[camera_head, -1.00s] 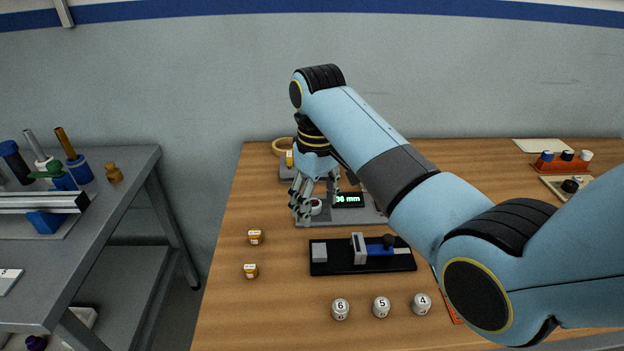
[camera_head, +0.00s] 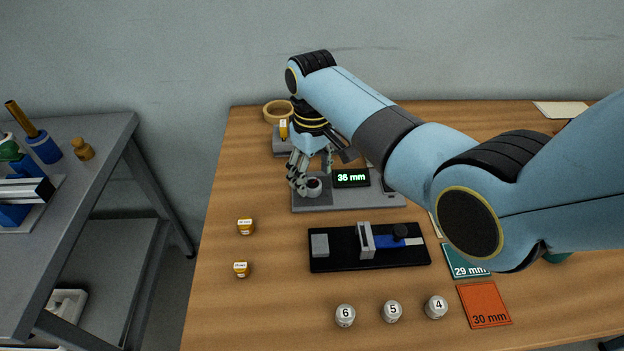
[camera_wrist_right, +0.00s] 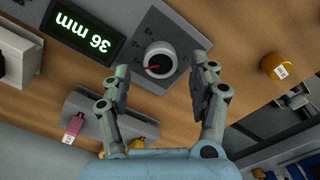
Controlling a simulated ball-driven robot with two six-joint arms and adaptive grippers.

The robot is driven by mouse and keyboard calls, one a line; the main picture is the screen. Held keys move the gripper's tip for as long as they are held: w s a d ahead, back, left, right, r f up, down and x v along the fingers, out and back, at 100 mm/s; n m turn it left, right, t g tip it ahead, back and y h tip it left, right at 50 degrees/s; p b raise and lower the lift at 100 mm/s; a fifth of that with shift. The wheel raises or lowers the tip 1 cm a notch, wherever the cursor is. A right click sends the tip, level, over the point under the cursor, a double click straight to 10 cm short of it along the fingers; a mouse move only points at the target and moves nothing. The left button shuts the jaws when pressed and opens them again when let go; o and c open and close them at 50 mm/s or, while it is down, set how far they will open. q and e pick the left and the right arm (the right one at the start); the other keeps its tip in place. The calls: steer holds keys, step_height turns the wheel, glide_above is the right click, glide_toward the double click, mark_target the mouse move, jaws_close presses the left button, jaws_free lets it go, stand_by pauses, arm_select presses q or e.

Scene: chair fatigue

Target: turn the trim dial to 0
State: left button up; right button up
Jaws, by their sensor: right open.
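The trim dial (camera_head: 314,187) is a light round knob on the left end of a grey device (camera_head: 345,200) whose lit display (camera_head: 351,178) reads 36 mm. In the right wrist view the dial (camera_wrist_right: 160,60) has a red pointer on its face and sits on a dark square plate with small marks, too small to read. My right gripper (camera_head: 312,178) is open above the dial, pointing down. In the wrist view its fingers (camera_wrist_right: 160,68) stand to either side of the dial with gaps; I cannot tell how far above it the tips are. My left gripper is not in view.
A black fixture with a blue slide (camera_head: 390,242) lies in front of the device. Small orange-lidded jars (camera_head: 245,227) stand at left, several numbered white pieces (camera_head: 392,311) at the front. An orange 30 mm card (camera_head: 484,304) lies at right. Bare wood lies left of the fixture.

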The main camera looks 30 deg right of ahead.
mark_target(312, 187)
steer(key=shift+f, duration=1.2)
steer(key=c, duration=0.4)
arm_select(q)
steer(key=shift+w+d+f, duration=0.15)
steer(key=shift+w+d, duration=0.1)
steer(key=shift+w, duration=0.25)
arm_select(e)
steer(key=c, duration=0.7)
